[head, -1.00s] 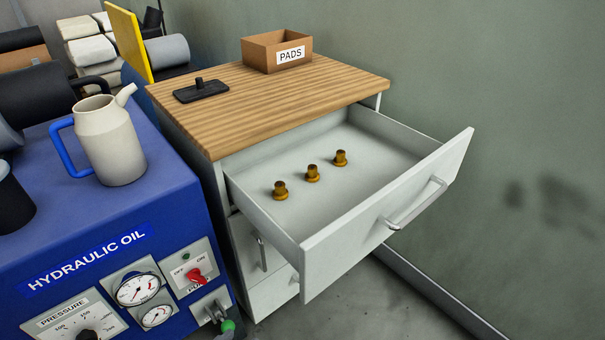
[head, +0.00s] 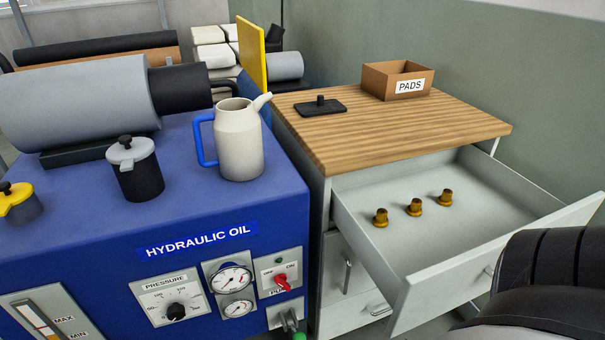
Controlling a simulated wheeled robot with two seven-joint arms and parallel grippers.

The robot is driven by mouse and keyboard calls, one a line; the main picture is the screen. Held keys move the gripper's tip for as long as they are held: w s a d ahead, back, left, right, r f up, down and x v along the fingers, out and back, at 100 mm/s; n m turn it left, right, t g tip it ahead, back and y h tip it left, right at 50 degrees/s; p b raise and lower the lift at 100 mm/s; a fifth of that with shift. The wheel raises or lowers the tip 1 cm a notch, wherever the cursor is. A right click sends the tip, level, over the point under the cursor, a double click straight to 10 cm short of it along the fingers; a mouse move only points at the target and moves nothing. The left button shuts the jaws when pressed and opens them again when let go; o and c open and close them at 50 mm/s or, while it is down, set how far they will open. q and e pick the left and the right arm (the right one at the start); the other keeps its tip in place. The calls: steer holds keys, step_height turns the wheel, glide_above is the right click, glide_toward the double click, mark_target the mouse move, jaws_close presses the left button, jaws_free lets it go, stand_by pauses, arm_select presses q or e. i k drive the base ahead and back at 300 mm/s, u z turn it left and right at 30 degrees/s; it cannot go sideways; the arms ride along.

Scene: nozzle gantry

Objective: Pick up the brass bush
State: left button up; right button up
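Three brass bushes stand upright in a row in the open top drawer (head: 345,208) of the cabinet. They are the left bush (head: 381,218), the middle bush (head: 414,207) and the right bush (head: 445,198), with small gaps between them. Each has a flange at its base. A dark part of my own arm shows at the lower right, in front of the drawer's right end. Neither gripper's fingers are in view.
The wooden cabinet top (head: 370,135) carries a PADS box (head: 397,80) and a black plate with a knob (head: 320,107). Left of the cabinet is a blue hydraulic oil unit (head: 110,245) bearing a jug (head: 238,140) and a dark lidded pot (head: 135,168). The drawer floor around the bushes is clear.

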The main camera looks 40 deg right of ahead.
mark_target(414, 209)
steer(key=u, duration=0.85)
steer(key=k, duration=0.8)
steer(key=z, duration=1.75)
